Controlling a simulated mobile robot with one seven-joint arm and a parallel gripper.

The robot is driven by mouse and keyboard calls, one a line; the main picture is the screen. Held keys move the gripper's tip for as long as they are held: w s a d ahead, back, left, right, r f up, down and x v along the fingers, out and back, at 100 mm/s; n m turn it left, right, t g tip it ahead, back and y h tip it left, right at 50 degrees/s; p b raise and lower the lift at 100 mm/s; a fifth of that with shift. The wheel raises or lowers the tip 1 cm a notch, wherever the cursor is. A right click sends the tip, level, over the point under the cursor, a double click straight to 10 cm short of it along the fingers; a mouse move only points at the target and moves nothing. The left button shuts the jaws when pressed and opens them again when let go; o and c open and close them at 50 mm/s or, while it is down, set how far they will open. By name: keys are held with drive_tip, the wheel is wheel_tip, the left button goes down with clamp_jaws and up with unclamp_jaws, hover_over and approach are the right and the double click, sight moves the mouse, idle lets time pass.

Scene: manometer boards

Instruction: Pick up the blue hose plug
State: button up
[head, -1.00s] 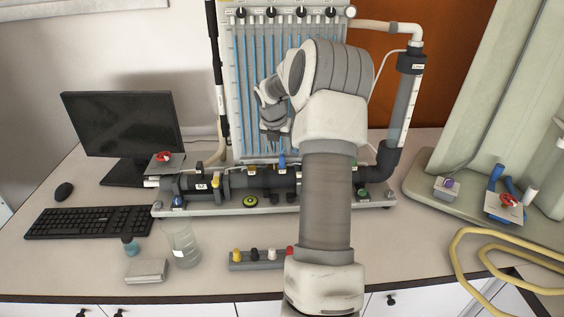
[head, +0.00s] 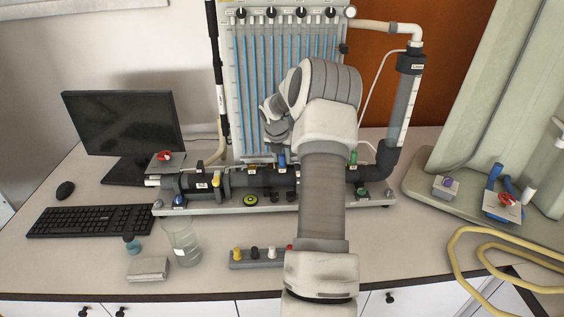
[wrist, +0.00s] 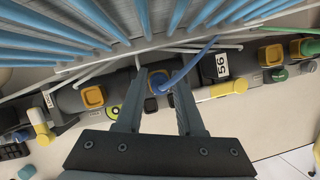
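The blue hose plug (head: 282,160) stands upright on the dark horizontal pipe, below the blue-tubed manometer board. In the wrist view the blue plug (wrist: 161,84) shows between my fingertips, with a blue hose running from it up to the right. My gripper (wrist: 161,78) is open, one finger on each side of the plug. I cannot tell whether either finger touches it. In the head view my wrist is just above the plug, and my arm hides part of the pipe to its right.
A green plug (head: 353,157) and a yellow plug (head: 216,181) stand on the same pipe. The manometer board (head: 243,90) rises close behind. A beaker (head: 184,243) and a small rack of coloured plugs (head: 262,258) stand on the bench in front.

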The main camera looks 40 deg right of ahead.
clamp_jaws()
drive_tip(key=shift+r, duration=0.15)
